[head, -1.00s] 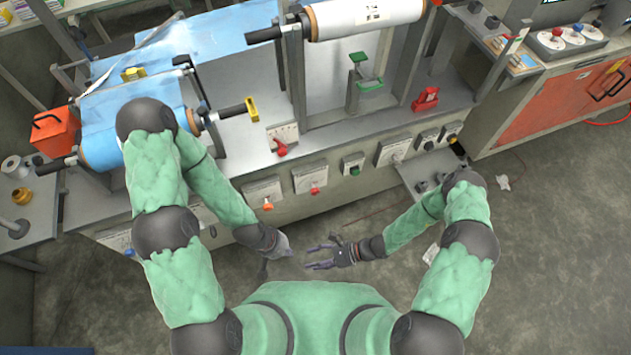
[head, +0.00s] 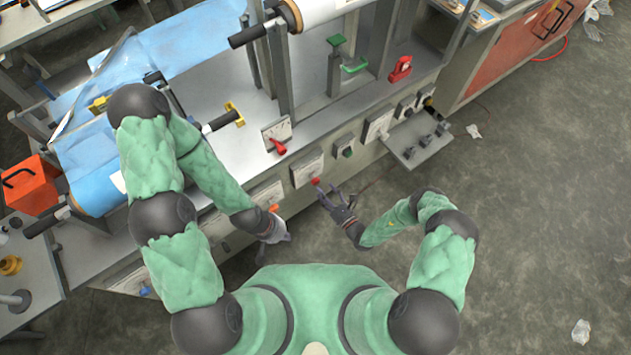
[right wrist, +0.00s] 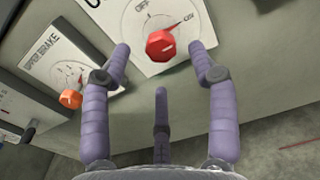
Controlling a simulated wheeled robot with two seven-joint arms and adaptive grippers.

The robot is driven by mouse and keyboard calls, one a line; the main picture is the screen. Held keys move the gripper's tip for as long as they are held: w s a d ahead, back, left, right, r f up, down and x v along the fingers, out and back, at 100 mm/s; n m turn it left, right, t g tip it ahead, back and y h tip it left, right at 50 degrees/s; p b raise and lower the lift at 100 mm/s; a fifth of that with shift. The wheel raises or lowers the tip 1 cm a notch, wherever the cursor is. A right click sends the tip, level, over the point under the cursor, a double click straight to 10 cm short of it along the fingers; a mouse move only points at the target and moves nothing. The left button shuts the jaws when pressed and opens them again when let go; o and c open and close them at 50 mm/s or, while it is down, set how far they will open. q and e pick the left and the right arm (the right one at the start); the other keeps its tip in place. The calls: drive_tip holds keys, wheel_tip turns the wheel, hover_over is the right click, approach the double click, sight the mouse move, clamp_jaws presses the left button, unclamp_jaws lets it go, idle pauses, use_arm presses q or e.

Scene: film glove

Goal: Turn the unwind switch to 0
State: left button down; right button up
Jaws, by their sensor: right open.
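The switch with a red knob (right wrist: 160,45) sits on a white plate (right wrist: 125,18) whose large label is cut off after a "U" in the right wrist view. Small dial marks show above the knob; which mark it points to is too small to tell. In the head view the red knob (head: 315,181) is on the cabinet front. My right gripper (head: 328,193) is open just in front of it. In the right wrist view its purple fingers (right wrist: 160,58) flank the knob, apart from it. My left gripper (head: 284,239) hangs lower left, fingers unclear.
An orange knob (right wrist: 70,98) on a "BRAKE" plate sits left of the red one. A grey shelf (head: 418,140) juts out at the right. The floor (head: 520,220) there is mostly clear.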

sight(317, 183)
drive_tip(key=shift+b+x, duration=0.55)
drive_tip(key=shift+x, duration=2.65)
drive_tip(key=c, duration=1.1)
